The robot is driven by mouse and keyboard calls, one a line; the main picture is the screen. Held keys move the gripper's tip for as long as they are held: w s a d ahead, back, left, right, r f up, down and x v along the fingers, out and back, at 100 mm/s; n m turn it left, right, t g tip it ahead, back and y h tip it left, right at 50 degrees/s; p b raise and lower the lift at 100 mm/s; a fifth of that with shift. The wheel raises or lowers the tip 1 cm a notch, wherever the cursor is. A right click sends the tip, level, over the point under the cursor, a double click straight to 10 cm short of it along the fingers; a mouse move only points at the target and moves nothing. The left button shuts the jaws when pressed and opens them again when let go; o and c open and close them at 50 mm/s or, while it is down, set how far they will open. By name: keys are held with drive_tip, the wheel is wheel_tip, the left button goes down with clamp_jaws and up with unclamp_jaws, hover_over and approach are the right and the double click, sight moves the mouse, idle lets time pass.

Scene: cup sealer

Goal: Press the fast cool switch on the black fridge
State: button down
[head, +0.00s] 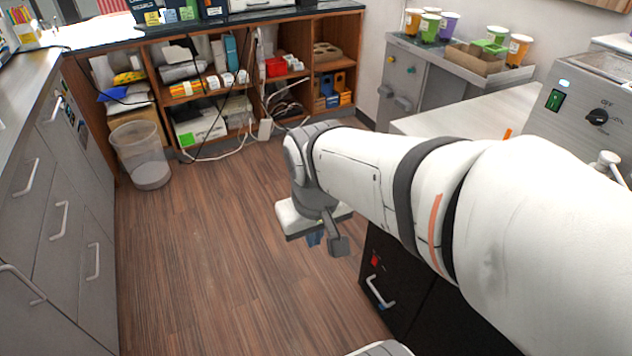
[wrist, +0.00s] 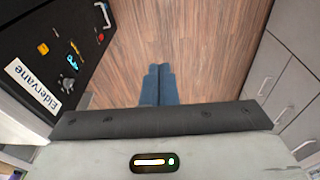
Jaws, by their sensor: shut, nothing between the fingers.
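The black fridge (head: 420,316) stands under the right-hand counter, partly hidden by my arm. Its front shows a red control (head: 375,260) above a pale handle. In the wrist view the black fridge front (wrist: 50,20) fills the upper left, with a yellow control (wrist: 43,48), a blue control (wrist: 72,62) and a red one (wrist: 100,37). Their lettering is too small to read, so I cannot tell which is the fast cool switch. My gripper (head: 315,238) is over the floor, left of the fridge and apart from it. Its blue fingers (wrist: 159,84) are together and empty.
Wooden floor (head: 220,260) is clear left of the fridge. Grey drawers (head: 65,215) with handles line the left side. A clear bin (head: 140,150) and open shelves (head: 215,90) stand at the back. The counter (head: 470,125) is at right.

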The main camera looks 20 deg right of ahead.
sight(373, 263)
drive_tip(key=w+d+f+n+g+h+b, duration=0.25)
drive_tip(key=w+d+f+b, duration=0.2)
drive_tip(key=w+f, duration=0.4)
drive_tip(key=w+d+f+n+g+h+b, duration=0.2)
drive_tip(key=w+d+f+n+h+b, duration=0.3)
drive_tip(key=f, duration=0.7)
drive_tip(key=w+d+f+n+g+h+b, duration=0.1)
drive_tip(key=w+d+f+g+h+b, duration=0.15)
drive_tip(key=w+d+f, duration=0.65)
drive_tip(key=w+d+f+n+t+h+b, duration=0.1)
drive_tip(key=f+n+t+h+b, duration=0.2)
drive_tip(key=f, duration=1.5)
drive_tip(key=w+d+f+n+t+h+b, duration=0.1)
drive_tip(key=f+n, duration=0.6)
drive_tip(key=f, duration=1.2)
drive_tip(key=w+t+h+b, duration=0.1)
drive_tip(key=t+h+b, duration=0.1)
drive_tip(key=b, duration=0.1)
drive_tip(key=shift+f, duration=0.2)
drive_tip(key=shift+w+d, duration=0.1)
drive_tip(key=d+b, duration=0.1)
drive_tip(key=d, duration=0.3)
drive_tip(key=d+f, duration=0.1)
drive_tip(key=d, duration=0.4)
drive_tip(key=w+d+b, duration=0.1)
drive_tip(key=d, duration=0.3)
drive_tip(key=shift+d+f+b, duration=0.3)
drive_tip(key=shift+d+b, duration=0.05)
